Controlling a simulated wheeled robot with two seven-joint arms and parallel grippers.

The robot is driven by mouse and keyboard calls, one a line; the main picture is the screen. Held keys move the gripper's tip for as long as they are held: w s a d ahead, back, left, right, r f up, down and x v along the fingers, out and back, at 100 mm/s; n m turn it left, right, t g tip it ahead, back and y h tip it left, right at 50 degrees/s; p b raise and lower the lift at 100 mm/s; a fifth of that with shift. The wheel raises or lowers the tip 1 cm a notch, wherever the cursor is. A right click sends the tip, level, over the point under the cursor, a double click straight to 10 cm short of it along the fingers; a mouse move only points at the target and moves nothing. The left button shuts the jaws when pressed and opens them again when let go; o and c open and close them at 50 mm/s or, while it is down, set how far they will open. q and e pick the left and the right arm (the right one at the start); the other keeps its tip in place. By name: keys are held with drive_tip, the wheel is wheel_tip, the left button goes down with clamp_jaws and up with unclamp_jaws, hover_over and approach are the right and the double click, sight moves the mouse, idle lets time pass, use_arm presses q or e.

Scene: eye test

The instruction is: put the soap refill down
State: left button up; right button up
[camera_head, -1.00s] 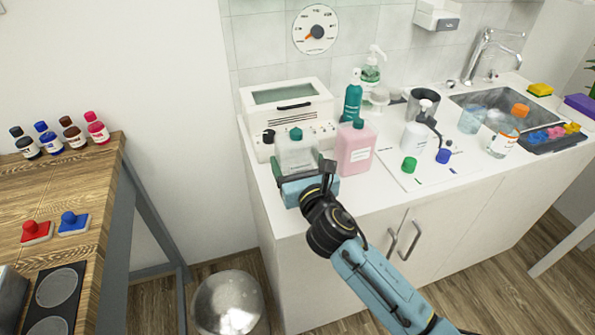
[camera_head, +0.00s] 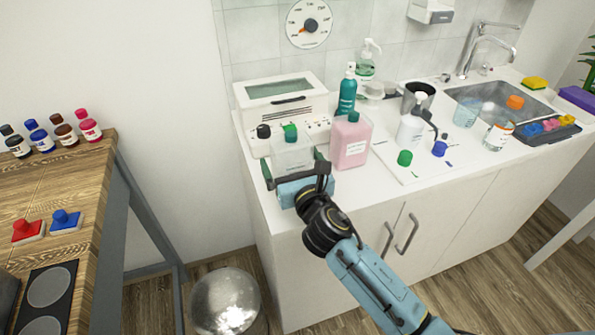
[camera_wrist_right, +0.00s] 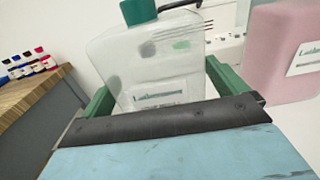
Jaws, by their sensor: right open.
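The soap refill, a clear jug-shaped bottle (camera_head: 292,153) with a green cap, stands upright on the white counter (camera_head: 375,200) near its left front edge. It also fills the middle of the right wrist view (camera_wrist_right: 150,65). My right gripper (camera_head: 295,168) is open, with its green fingers on either side of the bottle's lower part. In the right wrist view a narrow gap shows beside the right finger; contact at the left finger is unclear. The bottle's base is hidden behind the gripper. My left gripper is not in view.
A pink bottle (camera_head: 351,142) stands close to the right of the refill. A white appliance with knobs (camera_head: 285,100) is right behind it. A teal spray bottle (camera_head: 347,92) stands behind the pink one. A green cap (camera_head: 404,158) lies farther right.

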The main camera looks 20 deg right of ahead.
drive_tip(key=s, duration=1)
drive_tip(key=shift+s+d, duration=0.15)
drive_tip(key=shift+s, duration=0.1)
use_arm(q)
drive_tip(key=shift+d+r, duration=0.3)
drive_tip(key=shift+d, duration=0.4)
use_arm(e)
drive_tip(key=shift+s+r, duration=0.1)
drive_tip(key=shift+s, duration=0.65)
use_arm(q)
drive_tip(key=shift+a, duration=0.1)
